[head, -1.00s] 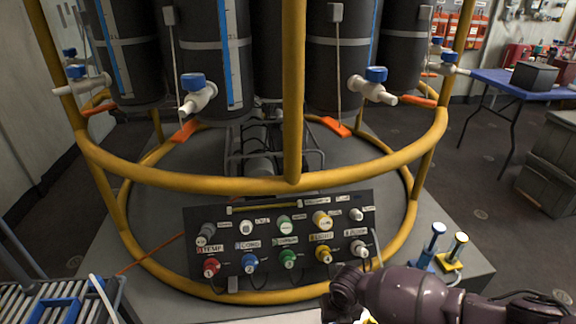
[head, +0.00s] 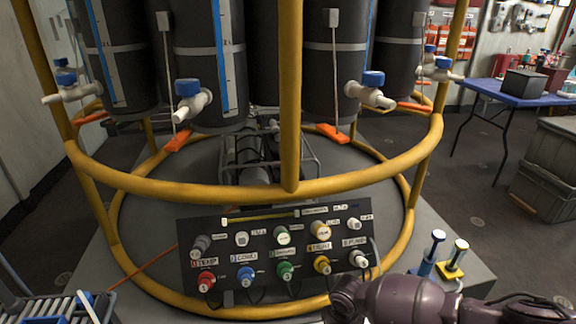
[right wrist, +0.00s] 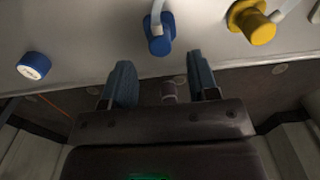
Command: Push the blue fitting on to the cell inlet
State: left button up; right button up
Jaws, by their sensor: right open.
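In the right wrist view, a blue fitting (right wrist: 160,38) with a pale tube sits on a grey surface, just beyond my fingertips. My right gripper (right wrist: 163,78) is open, with nothing between its two fingers and the blue fitting ahead of the gap. In the head view my right arm crosses the lower right, but its fingers are hidden. A blue-capped white post on a blue base (head: 424,267) stands on the platform at the right; I cannot tell if it is the same fitting. I cannot pick out the cell inlet for sure. My left gripper is not in view.
A yellow fitting (right wrist: 254,26) and a blue round cap (right wrist: 34,66) flank the blue fitting. A yellow-based post (head: 451,270) stands beside the blue one.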

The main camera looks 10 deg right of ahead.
jog(key=f, duration=0.1)
jog(key=f+b, duration=0.1)
jog(key=f, duration=0.1)
jog(key=f+b, duration=0.1)
jog(key=f, duration=0.1)
jog(key=shift+s, duration=0.25)
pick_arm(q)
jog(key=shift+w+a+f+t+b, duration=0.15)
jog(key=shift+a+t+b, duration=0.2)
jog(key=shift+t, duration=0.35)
pick_arm(e)
jog(key=shift+w+f, duration=0.2)
jog(key=shift+f, duration=0.4)
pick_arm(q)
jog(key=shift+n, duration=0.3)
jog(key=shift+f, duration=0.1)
pick_arm(e)
grip_shut()
jog(key=shift+r, duration=0.25)
